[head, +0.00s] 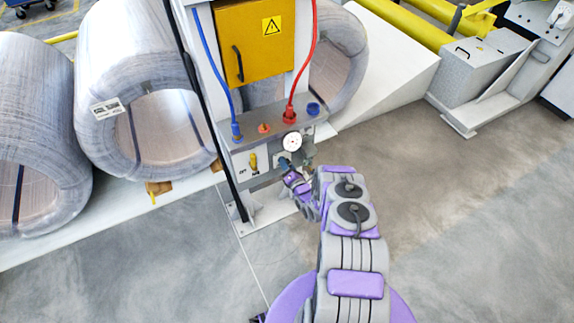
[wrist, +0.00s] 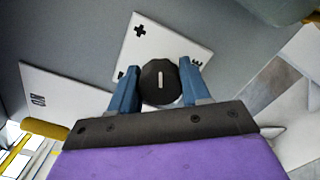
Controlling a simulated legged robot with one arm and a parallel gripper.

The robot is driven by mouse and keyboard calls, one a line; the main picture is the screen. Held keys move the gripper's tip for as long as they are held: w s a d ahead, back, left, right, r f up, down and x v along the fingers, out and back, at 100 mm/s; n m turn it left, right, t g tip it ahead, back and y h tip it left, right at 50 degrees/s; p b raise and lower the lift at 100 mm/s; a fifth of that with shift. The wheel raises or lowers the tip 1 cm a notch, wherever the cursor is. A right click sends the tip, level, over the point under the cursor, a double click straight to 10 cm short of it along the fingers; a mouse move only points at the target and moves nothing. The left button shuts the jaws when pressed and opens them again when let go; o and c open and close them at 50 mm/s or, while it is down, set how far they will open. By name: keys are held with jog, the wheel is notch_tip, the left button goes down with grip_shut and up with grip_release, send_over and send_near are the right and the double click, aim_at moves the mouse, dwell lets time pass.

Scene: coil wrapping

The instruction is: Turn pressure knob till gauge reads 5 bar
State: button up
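The pressure knob (wrist: 160,82) is black and ridged, with a short white mark on its face. It sits on a white label plate (wrist: 165,38) with a plus sign at its upper left. My gripper (wrist: 158,64) has one blue finger on each side of the knob, close to its rim. I cannot tell whether the fingers press on it. In the head view my gripper (head: 284,165) is at the front of the grey control box (head: 240,158), just below the round white gauge (head: 292,142). The gauge is too small to read, and the knob is hidden there.
A yellow handle (head: 253,161) sits left of the gauge. Blue and red hoses (head: 305,60) run down to the box top, below a yellow cabinet (head: 255,40). Large wrapped coils (head: 135,80) stand at the left. The floor at the right (head: 460,220) is clear.

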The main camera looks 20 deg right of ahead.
jog(key=shift+a+f, duration=0.15)
jog(key=c, duration=0.3)
